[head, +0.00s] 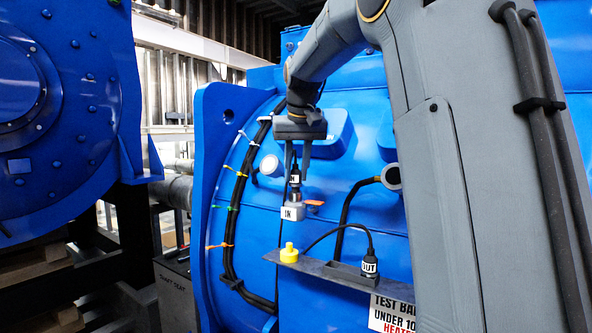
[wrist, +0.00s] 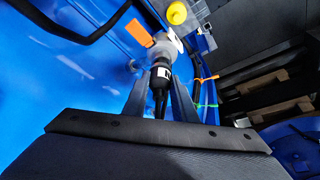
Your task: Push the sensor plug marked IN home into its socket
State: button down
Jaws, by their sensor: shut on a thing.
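The black sensor plug (head: 295,181) with a white label band is upright between the fingers of my gripper (head: 297,178), which is shut on it. In the wrist view the plug (wrist: 160,74) lies between both fingers of my gripper (wrist: 159,82), its cable running back toward the palm. The grey socket (head: 292,211) with a white IN label is directly below the plug. In the wrist view the socket (wrist: 165,46) is at the plug's front end. Plug and socket look in line and meet or nearly meet; how deep the plug sits cannot be told.
An orange tag (head: 315,203) sticks out right of the socket. A yellow cap (head: 289,252) and a plug marked OUT (head: 369,266) are on the narrow shelf (head: 318,268) below. Black cables (head: 233,220) with coloured ties run down the blue motor housing at left.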

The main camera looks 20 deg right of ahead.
jog(key=shift+f+b, duration=0.4)
jog(key=shift+f, duration=0.35)
jog(key=c, duration=1.4)
grip_release()
jog(key=shift+o, duration=0.2)
jog(key=shift+r, duration=0.1)
jog(key=b+v, duration=0.2)
jog(key=v, duration=0.5)
jog(key=shift+s+r, duration=0.2)
jog(key=shift+r, duration=0.05)
